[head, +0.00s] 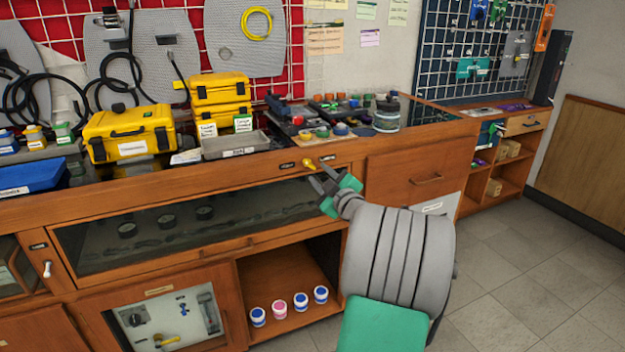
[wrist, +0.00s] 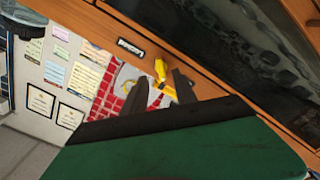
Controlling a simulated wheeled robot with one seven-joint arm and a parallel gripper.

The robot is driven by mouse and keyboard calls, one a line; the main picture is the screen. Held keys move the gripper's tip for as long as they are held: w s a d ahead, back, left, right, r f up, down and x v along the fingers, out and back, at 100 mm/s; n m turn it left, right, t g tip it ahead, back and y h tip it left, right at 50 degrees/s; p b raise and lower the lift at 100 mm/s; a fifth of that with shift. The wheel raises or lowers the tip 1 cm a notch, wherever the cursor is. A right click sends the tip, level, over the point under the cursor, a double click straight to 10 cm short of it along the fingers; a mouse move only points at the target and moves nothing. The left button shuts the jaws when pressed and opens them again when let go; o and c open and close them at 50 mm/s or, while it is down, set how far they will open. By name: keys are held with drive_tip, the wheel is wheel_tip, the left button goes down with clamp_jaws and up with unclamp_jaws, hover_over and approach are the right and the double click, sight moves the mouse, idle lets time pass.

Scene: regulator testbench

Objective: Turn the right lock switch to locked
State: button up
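The right lock switch (head: 309,164) is a small yellow lever on the wooden front strip of the workbench, with a dark label on each side. In the wrist view the yellow switch (wrist: 160,70) shows just beyond and between the two dark fingertips. My gripper (head: 321,175) is open, close in front of the switch and slightly to its lower right in the head view. In the wrist view the gripper (wrist: 158,90) has a clear gap between its fingers. I cannot tell whether a finger touches the lever. A dark label (wrist: 130,48) sits beside the switch, too small to read.
The glass display front (head: 160,232) lies below the switch. A grey tray (head: 235,145) and a yellow case (head: 128,135) stand on the bench above. A silver lever (head: 47,268) is at far left. A wooden drawer (head: 420,175) is right of my gripper. Floor is clear at right.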

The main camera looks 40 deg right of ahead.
sight(311, 166)
drive_tip(key=x, duration=0.6)
drive_tip(key=shift+c, duration=0.5)
clamp_jaws()
